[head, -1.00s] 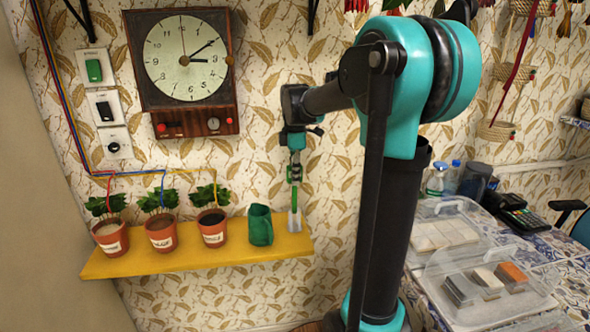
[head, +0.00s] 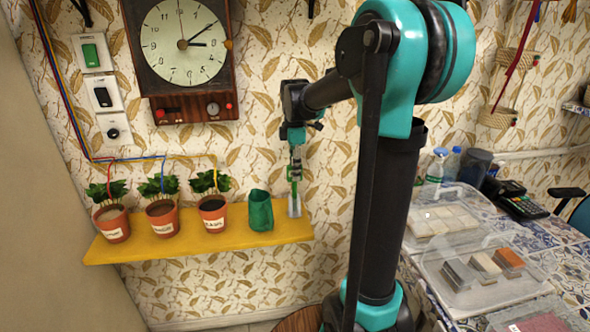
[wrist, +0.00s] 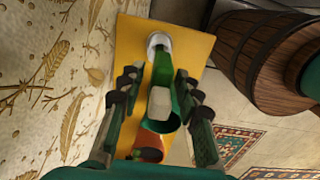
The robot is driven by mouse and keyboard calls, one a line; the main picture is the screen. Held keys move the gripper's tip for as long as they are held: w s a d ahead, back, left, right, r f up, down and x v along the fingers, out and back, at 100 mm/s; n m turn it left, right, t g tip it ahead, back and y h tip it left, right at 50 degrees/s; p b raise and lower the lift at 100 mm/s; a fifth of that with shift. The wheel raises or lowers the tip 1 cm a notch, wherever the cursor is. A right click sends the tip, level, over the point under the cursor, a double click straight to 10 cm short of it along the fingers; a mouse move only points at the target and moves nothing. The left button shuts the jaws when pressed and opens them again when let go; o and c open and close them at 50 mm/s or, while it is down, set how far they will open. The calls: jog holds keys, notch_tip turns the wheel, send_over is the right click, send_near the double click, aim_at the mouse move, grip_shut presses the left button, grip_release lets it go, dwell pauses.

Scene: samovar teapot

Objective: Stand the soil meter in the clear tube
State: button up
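The soil meter is a slim green stick with a pale block-shaped top, seen end-on in the wrist view (wrist: 160,104). It also shows in the head view (head: 293,186). Its far end reaches into the clear tube (head: 295,208), which stands on the yellow shelf; the tube's round pale end also shows in the wrist view (wrist: 158,42). The meter looks about upright. My gripper (wrist: 158,85) is above the tube, with one finger on each side of the meter. Gaps show between the fingers and the meter, so it looks open. The meter's tip is too small to make out.
A green pot (head: 260,212) stands just left of the tube on the yellow shelf (head: 180,249). Three potted plants, including one in an orange pot (head: 213,216), stand farther left. The patterned wall is close behind. A wooden barrel (wrist: 255,60) shows in the wrist view.

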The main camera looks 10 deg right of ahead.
dwell(0.3)
notch_tip(320, 180, up, 12)
dwell(0.5)
dwell(0.7)
